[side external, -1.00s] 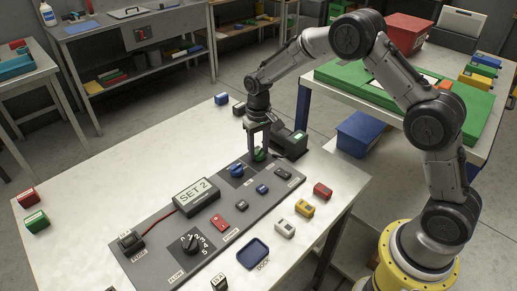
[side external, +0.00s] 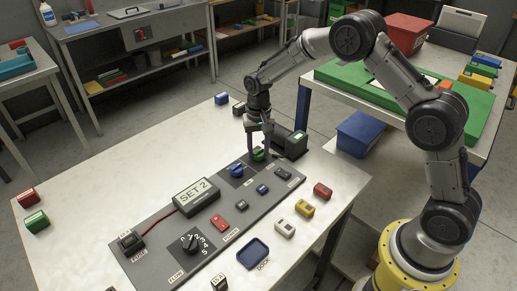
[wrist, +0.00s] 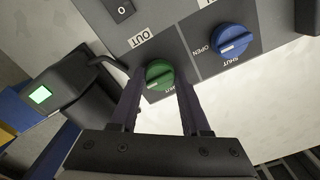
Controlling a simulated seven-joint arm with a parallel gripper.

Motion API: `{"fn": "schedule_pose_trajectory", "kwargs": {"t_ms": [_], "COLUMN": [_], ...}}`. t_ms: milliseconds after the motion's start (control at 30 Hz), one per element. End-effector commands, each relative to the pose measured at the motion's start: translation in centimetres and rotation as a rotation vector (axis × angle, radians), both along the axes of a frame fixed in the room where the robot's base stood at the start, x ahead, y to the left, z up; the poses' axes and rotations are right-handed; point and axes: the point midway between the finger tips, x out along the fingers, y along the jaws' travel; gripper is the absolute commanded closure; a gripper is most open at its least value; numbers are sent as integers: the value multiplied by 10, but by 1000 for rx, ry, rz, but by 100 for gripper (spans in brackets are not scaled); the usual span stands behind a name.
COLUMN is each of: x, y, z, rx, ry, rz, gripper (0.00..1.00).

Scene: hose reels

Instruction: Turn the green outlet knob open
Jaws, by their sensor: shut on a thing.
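The green outlet knob (wrist: 159,75) sits on the grey panel by the OUT label, with a pale pointer line across its face. In the side view the knob (side external: 259,155) is at the panel's far end, partly covered by my fingers. My gripper (wrist: 160,84) points down over it, shut on the knob with one finger on each side. In the side view my gripper (side external: 258,148) is at the same place. The lettering beside the green knob is partly hidden by my fingers.
A blue knob (wrist: 233,40) marked OPEN and SHUT is close beside the green one. A black box with a lit green screen (wrist: 40,95) stands on the other side. A SET 2 display (side external: 196,196), small blocks and a dial (side external: 191,243) lie farther along.

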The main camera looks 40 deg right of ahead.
Motion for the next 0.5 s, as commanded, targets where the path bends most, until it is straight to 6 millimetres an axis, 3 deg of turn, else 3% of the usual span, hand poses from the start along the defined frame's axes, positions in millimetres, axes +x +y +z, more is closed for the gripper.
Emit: {"fn": "schedule_pose_trajectory", "kwargs": {"t_ms": [167,200,333,500], "x": [1,1,0,0], "y": [0,0,0,0], "z": [2,2,1,1], "rx": [1,1,1,0], "ry": [-2,-2,-2,-1], "rz": [-3,-3,-2,-1], "gripper": [100,48,25,24]}}
